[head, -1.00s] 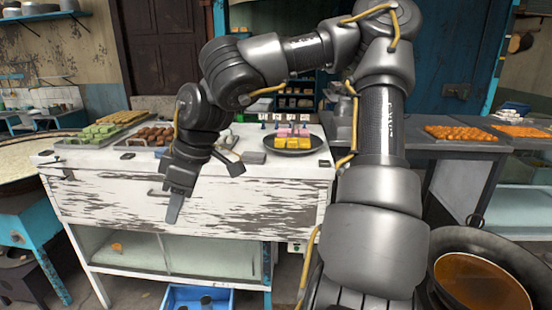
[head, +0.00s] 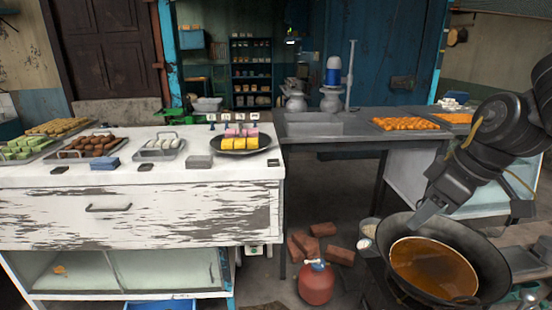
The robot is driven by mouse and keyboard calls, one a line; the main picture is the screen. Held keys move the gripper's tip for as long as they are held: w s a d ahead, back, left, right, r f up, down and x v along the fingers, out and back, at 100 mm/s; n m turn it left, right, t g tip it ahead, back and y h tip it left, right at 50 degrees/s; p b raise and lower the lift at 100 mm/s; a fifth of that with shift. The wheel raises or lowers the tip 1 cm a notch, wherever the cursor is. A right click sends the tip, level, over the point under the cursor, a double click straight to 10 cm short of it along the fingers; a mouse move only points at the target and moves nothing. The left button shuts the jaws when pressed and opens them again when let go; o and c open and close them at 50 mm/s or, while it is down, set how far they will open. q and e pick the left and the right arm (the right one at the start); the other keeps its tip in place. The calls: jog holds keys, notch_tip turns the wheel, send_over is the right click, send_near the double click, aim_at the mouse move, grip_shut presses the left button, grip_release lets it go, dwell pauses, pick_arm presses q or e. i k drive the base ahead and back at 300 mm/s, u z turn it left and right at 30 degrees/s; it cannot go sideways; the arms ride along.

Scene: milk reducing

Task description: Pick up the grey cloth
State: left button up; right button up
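A small grey folded block, which looks like the grey cloth (head: 199,162), lies on the white worn counter (head: 150,172), left of the plate of coloured sweets. A blue-grey folded piece (head: 104,163) lies farther left near the counter's front edge. My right gripper (head: 474,209) is at the right, over the wok of brown liquid and well away from the counter. Its two fingers are wide apart with nothing between them. My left gripper is not in view.
A dark plate (head: 268,149) of pink and yellow sweets stands right of the grey block; trays of sweets (head: 158,151) stand left. The wok (head: 368,232) is below my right gripper. A red gas cylinder (head: 316,284) and bricks (head: 340,255) are on the floor.

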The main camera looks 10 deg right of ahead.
aim_at(193, 162)
jog(key=z, duration=0.1)
jog(key=i, duration=1.45)
jog(key=u, duration=1.65)
